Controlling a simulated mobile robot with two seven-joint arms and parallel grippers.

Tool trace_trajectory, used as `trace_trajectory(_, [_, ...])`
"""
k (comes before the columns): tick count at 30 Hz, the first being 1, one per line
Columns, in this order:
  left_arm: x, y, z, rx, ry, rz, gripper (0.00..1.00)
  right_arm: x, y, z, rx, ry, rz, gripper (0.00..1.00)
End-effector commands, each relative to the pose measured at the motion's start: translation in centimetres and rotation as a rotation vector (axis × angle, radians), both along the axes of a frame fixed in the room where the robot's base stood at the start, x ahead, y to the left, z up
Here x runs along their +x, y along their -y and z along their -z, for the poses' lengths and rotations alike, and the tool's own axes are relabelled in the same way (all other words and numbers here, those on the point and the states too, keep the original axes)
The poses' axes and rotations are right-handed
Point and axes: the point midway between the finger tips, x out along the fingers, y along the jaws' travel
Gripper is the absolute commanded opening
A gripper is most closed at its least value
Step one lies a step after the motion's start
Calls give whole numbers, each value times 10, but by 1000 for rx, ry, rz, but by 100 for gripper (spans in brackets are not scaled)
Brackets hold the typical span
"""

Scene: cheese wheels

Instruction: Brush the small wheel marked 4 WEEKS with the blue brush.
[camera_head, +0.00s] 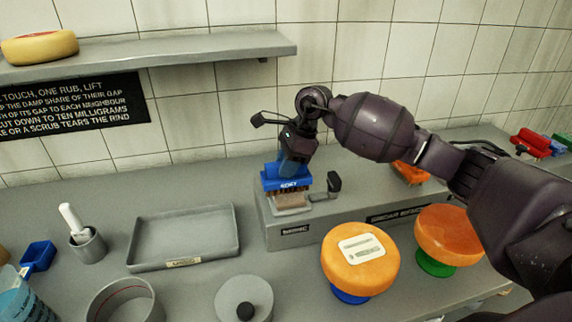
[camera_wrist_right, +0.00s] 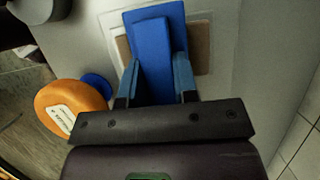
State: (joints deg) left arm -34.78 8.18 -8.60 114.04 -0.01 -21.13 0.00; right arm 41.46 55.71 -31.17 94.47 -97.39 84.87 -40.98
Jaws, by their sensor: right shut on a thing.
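My right gripper (camera_head: 291,163) is shut on the blue brush (camera_head: 286,183). The brush has pale bristles facing down and sits over the raised grey ledge, on or just above its pad; I cannot tell which. In the right wrist view the brush (camera_wrist_right: 155,45) shows between the two fingers. An orange wheel (camera_head: 345,275) with a pale label stands on a blue base, in front of and to the right of the brush, apart from it. It also shows in the wrist view (camera_wrist_right: 65,98). Its label is too small to read. My left gripper is not in view.
A second orange wheel (camera_head: 448,228) stands on a green base. A grey tray (camera_head: 133,255), a lidded pot (camera_head: 222,302) and a holder (camera_head: 88,247) with a white handle stand left. A wall shelf (camera_head: 190,52) carries a yellow wheel. An orange item (camera_head: 411,173) sits behind my arm.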

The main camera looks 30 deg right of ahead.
Motion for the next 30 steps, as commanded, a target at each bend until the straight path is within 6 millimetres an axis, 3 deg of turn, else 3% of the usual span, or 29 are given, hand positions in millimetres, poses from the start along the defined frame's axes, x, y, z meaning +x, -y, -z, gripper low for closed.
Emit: trace_trajectory(30, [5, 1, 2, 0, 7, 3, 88, -1, -1, 4, 1, -6, -1, 5])
